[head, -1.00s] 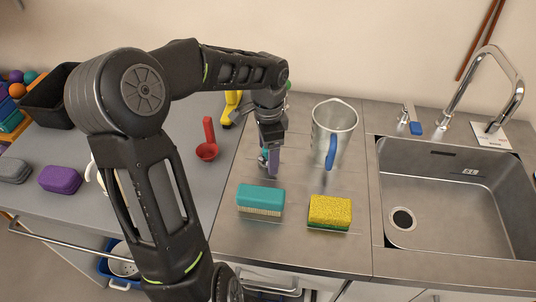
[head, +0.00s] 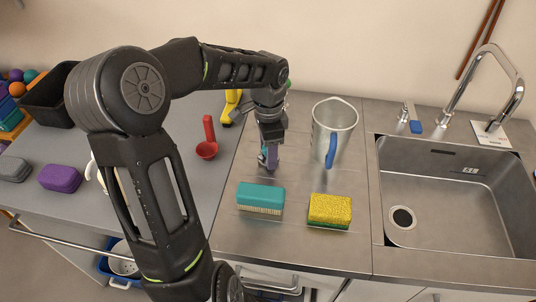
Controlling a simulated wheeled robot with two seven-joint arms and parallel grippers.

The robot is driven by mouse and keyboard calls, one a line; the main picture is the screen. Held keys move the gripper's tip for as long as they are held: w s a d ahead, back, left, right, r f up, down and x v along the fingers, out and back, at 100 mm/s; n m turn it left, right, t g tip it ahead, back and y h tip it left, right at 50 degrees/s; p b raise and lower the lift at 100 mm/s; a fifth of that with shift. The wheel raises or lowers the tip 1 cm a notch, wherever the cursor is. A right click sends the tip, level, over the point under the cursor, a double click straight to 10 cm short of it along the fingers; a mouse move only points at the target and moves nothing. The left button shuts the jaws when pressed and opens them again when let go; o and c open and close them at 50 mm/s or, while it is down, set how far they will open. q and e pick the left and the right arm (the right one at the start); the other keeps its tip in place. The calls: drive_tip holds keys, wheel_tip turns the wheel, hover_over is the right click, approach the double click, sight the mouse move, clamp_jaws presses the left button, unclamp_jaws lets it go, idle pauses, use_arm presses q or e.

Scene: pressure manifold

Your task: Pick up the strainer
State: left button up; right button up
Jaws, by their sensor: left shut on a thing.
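My left gripper (head: 269,153) points down over the steel counter, left of the metal jug. A white bowl-like thing with dark holes (head: 123,266) sits low at the left in a blue basin (head: 107,266), partly hidden by my arm. My right gripper is not in view.
A metal jug with a blue handle (head: 333,130) stands right of the gripper. A teal brush (head: 260,197) and a yellow sponge (head: 330,209) lie in front. A red scoop (head: 207,148) and a yellow thing (head: 231,108) lie left. The sink (head: 455,195) is at the right.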

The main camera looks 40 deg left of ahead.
use_arm(q)
drive_tip(key=c, duration=0.7)
drive_tip(key=shift+r, duration=0.1)
wheel_tip(320, 180, up, 10)
drive_tip(key=shift+f+b, duration=0.1)
drive_tip(key=shift+b, duration=0.3)
